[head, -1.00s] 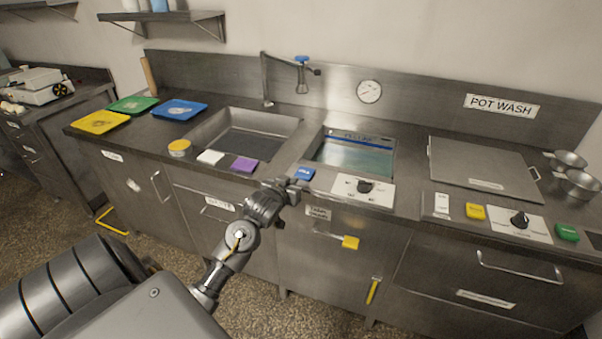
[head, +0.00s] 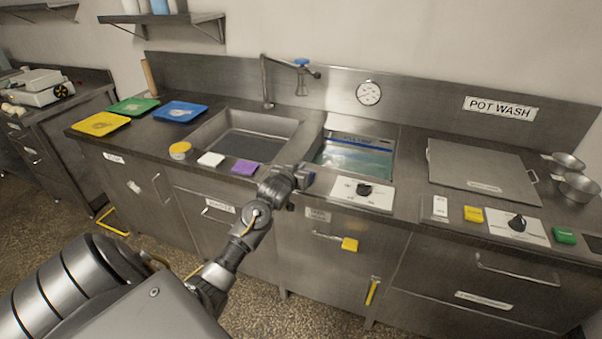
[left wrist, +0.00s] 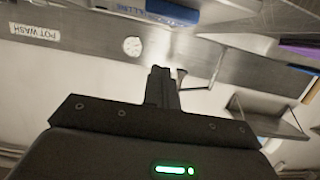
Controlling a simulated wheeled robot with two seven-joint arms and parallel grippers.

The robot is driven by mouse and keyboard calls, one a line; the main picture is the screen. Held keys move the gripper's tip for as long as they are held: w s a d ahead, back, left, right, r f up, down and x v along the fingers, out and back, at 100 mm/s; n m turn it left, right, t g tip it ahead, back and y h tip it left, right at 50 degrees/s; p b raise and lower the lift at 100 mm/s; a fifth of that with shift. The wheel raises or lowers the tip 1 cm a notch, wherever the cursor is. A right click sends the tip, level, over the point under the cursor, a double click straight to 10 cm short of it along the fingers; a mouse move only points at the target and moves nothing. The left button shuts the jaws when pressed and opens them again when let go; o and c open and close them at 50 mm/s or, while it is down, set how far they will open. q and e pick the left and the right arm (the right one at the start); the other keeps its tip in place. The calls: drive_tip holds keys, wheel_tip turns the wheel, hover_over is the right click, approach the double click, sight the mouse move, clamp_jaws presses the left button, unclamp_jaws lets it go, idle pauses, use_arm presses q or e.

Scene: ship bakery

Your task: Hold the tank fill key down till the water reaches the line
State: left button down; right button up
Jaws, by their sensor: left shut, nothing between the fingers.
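The tank (head: 327,136) is a steel basin right of the sink, holding rippled teal water (head: 352,160). A blue line strip (head: 362,142) runs along its back wall. The water's far edge is near the strip; the exact gap is hard to tell. The blue fill key on the counter's front edge is mostly hidden behind my left gripper in the head view; a blue block, likely the key, shows in the left wrist view (left wrist: 172,10). My left gripper (head: 305,178) is shut and empty, at the key; I cannot tell whether it touches. My right gripper is out of view.
A white dial panel (head: 346,193) sits right of the key. A purple sponge (head: 244,167) and a white block (head: 210,160) lie to the left. A faucet (head: 266,80) stands behind the sink. A yellow-tagged handle (head: 349,244) sticks out below.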

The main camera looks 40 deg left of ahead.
use_arm(q)
drive_tip(key=w+f, duration=0.1)
drive_tip(key=w+f+p, duration=0.1)
drive_tip(key=shift+w+a+f, duration=0.15)
drive_tip(key=shift+a+f, duration=0.15)
drive_tip(key=shift+a, duration=0.1)
drive_tip(key=shift+f, duration=1.05)
